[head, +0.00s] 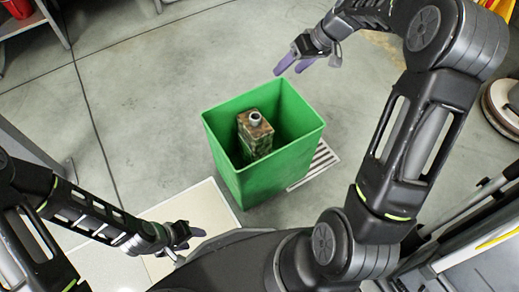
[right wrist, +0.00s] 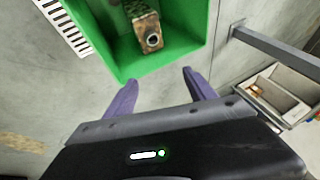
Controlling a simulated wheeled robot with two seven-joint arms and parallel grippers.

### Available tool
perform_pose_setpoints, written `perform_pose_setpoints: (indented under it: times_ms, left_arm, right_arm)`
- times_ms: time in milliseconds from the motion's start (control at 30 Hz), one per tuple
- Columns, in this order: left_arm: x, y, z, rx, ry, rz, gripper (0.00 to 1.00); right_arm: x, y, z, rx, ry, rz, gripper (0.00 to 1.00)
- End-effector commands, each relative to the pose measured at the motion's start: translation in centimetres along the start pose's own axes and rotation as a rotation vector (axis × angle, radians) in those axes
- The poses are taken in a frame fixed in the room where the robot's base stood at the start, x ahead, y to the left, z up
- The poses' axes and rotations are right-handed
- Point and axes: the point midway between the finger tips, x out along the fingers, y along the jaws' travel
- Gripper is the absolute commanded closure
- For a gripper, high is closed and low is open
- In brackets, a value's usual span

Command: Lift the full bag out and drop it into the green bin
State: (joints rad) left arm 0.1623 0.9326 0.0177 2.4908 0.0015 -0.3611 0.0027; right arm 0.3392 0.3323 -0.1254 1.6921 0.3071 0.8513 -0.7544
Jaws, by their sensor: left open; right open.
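The green bin (head: 262,185) stands open on the floor in the middle of the head view.
A floor grate (head: 318,164) lies right of the bin. A pale mat (head: 195,205) lies left of it. A grey container (right wrist: 275,95) with small items stands at the right of the right wrist view, near a grey bar (right wrist: 275,50).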

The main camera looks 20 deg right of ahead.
Motion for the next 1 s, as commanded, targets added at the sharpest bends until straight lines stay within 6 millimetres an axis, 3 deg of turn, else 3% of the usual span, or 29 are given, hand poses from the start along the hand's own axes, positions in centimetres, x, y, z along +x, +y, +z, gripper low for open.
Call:
perform_pose_setpoints:
  times_ms: [33, 200, 1000]
  left_arm:
    - [-0.4, 0.2, 0.1, 0.001, -0.002, 0.001, 0.49]
    - [-0.6, 0.4, 0.2, 0.003, -0.005, 0.002, 0.49]
    - [-0.6, 0.3, 0.2, 0.003, -0.005, 0.002, 0.49]
  right_arm:
    - [-1.1, 0.0, -0.1, 0.001, 0.002, 0.001, 0.36]
    - [-2.6, 0.0, 0.0, 0.001, 0.001, 0.000, 0.36]
    - [-2.7, 0.0, 0.0, 0.000, 0.000, 0.000, 0.36]
